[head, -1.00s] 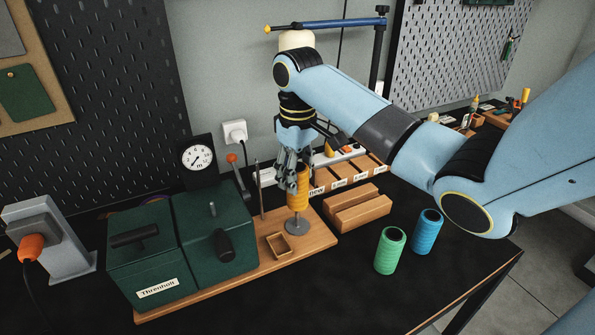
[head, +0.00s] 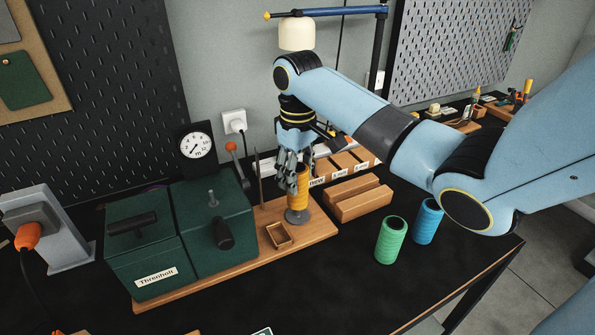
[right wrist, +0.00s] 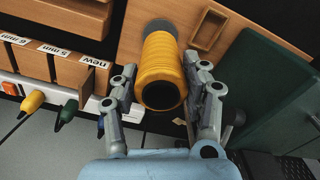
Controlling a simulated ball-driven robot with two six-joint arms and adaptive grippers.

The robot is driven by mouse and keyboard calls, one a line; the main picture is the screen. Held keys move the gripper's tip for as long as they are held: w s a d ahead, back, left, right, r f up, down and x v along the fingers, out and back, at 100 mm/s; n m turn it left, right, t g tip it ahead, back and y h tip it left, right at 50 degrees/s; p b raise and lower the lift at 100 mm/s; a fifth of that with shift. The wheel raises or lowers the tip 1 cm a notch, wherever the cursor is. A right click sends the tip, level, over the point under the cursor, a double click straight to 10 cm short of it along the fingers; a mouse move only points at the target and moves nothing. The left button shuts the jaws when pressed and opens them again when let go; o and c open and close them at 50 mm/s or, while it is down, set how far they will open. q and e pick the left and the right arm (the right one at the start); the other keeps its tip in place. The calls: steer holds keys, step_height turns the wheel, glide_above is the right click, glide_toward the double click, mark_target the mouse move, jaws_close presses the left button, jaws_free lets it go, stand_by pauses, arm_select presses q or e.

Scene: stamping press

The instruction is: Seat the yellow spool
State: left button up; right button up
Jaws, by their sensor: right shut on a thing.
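The yellow spool (head: 298,193) stands upright at the right end of the wooden board, at the round grey base (head: 297,216). My right gripper (head: 293,182) comes down from above and is shut on the upper part of the spool. In the right wrist view the yellow spool (right wrist: 163,72) lies between the two fingers, its hollow end towards the camera. The grey base (right wrist: 160,26) shows beyond the spool's far end. Whether the spool rests fully on the base is hard to tell. My left gripper is not in view.
The green machine (head: 180,235) and a small wooden box (head: 279,235) share the board (head: 320,225). A grooved wooden block (head: 358,198) is to the right. A thin upright rod (head: 258,178) is close left.

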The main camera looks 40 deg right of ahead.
steer(key=shift+f+b, duration=0.7)
steer(key=shift+f, duration=1.05)
steer(key=o, duration=1.2)
steer(key=shift+r, duration=0.3)
step_height(320, 180, up, 11)
steer(key=shift+d+r, duration=0.1)
steer(key=shift+r, duration=0.05)
